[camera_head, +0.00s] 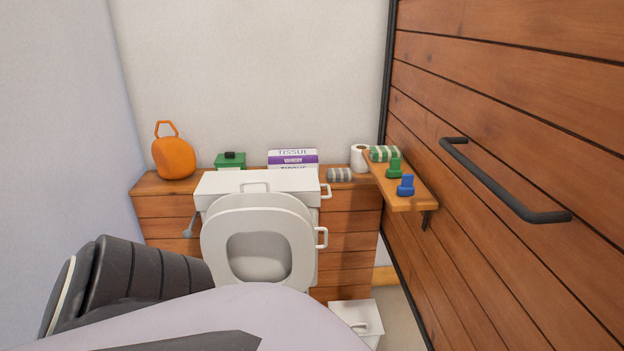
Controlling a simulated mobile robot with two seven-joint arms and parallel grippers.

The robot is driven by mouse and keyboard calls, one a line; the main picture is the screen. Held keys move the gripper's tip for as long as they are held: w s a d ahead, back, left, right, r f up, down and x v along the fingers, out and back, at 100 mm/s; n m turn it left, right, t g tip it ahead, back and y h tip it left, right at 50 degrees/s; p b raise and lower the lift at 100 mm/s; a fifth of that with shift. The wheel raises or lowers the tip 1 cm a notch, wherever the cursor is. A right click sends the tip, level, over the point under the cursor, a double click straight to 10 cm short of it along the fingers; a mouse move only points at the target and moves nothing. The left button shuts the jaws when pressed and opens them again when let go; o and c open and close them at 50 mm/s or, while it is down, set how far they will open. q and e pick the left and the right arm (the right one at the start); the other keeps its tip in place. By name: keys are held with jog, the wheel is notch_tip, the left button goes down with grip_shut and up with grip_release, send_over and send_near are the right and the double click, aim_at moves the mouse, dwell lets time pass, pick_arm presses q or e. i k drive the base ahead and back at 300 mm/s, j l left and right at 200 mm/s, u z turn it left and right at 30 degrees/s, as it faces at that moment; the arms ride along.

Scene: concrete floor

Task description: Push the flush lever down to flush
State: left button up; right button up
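The toilet (213,188) stands against the wood-panelled ledge in the middle of the view. Its seat (215,245) is raised and leans towards the tank. A small grey lever (189,228) with a rounded end sticks out at the left side of the tank and hangs tilted downward. White handles are on the tank lid and on the right side of the toilet. Neither gripper can be made out in the head view. A dark ribbed part and a pale rounded part of my own body fill the lower left and hide the lower front of the toilet.
The ledge (160,207) holds an orange bag (173,158), a green box (230,161), tissue boxes (293,160) and rolls. A shelf (400,195) and a black grab bar (500,187) project from the right wall. A white bin (358,318) stands at the lower right.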

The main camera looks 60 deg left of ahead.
aim_at(187, 233)
jog(key=u, duration=2.85)
jog(key=i+j+u, duration=0.1)
jog(key=u, duration=0.25)
jog(key=i+u, duration=0.55)
jog(key=u, duration=0.2)
